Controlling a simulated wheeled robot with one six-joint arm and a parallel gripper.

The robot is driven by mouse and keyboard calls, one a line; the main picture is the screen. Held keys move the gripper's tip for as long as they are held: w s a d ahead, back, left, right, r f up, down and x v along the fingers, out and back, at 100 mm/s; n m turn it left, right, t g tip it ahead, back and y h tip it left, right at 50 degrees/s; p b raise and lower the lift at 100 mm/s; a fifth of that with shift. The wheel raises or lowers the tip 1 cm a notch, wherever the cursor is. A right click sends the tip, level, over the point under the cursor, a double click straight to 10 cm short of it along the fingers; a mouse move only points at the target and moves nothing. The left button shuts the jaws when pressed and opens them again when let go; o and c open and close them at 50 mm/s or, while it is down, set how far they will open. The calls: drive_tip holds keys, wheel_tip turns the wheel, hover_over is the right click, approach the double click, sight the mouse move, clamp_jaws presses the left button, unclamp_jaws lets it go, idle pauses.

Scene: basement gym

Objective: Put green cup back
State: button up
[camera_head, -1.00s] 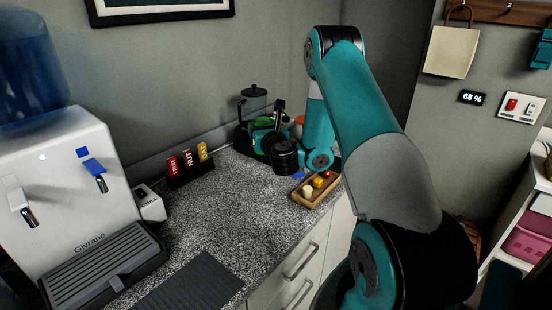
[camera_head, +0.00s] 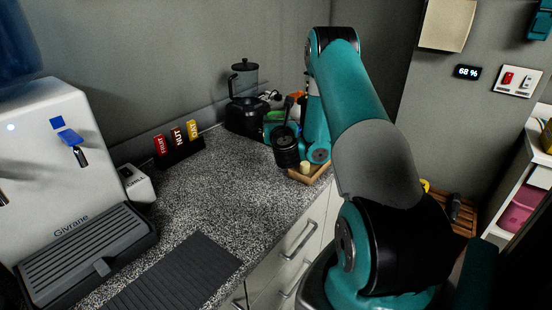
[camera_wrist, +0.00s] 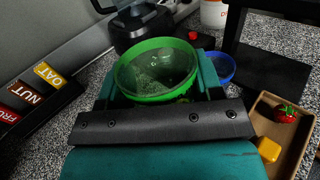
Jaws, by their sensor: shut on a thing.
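My gripper (camera_wrist: 158,82) is shut on the green cup (camera_wrist: 152,92) in the wrist view, with a finger on either side of it. The cup is see-through green with a bright green rim, and its open mouth faces the camera. It looks empty. In the head view my gripper (camera_head: 272,125) is over the far part of the counter, in front of the blender, and the cup is mostly hidden behind my wrist. I cannot tell whether the cup touches the counter.
A black blender (camera_head: 244,112) stands at the wall. A labelled rack (camera_head: 180,150) is left. The speckled counter (camera_head: 215,190) is clear in the middle.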

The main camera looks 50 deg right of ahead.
wheel_tip(320, 180, down, 8)
drive_tip(key=b, duration=0.5)
drive_tip(key=shift+r, duration=0.15)
drive_tip(key=shift+b, duration=0.3)
drive_tip(key=o, duration=1)
drive_tip(key=shift+a, duration=0.1)
